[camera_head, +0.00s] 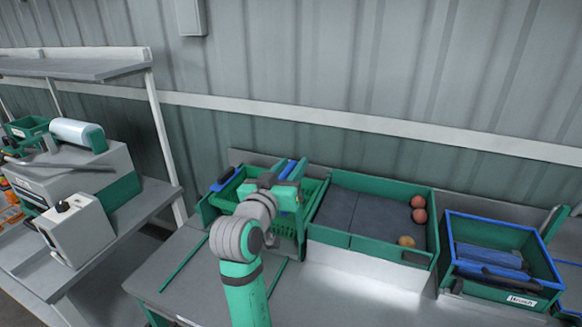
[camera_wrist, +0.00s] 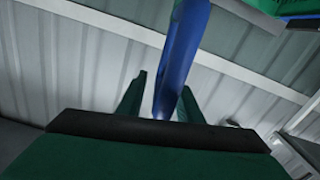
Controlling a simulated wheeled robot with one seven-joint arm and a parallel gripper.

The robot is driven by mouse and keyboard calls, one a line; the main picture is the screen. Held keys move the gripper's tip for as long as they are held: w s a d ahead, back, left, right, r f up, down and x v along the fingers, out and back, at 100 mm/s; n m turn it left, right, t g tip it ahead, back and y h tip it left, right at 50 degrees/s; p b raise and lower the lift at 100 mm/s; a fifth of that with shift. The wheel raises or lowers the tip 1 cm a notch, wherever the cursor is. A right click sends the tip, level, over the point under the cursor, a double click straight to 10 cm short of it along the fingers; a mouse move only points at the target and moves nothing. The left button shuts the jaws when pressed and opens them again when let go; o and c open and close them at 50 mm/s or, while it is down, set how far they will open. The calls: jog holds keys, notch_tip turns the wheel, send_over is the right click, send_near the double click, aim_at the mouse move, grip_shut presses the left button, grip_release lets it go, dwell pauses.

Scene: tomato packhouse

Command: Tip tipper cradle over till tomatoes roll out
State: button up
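The tipper cradle, a green slatted crate-like frame (camera_head: 318,200) with blue parts, stands on the bench left of the sorting tray. It looks about level, and my arm hides much of its inside. My gripper (camera_head: 291,172) is at its upper right, by a blue bar. In the wrist view the blue bar (camera_wrist: 182,45) passes between my two green fingers, nearer the right one, with a gap on the left. My fingers look open around it. Two red tomatoes (camera_head: 419,209) and an orange one (camera_head: 406,241) lie in the tray. I cannot see tomatoes in the cradle.
The green-walled tray (camera_head: 372,249) has a dark floor, mostly bare on its left. A blue-rimmed green crate (camera_head: 497,284) stands to its right. A grey side bench with machines (camera_head: 88,169) is at left. The ribbed wall rises close behind the bench.

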grip_shut()
jog(key=shift+d, duration=0.2)
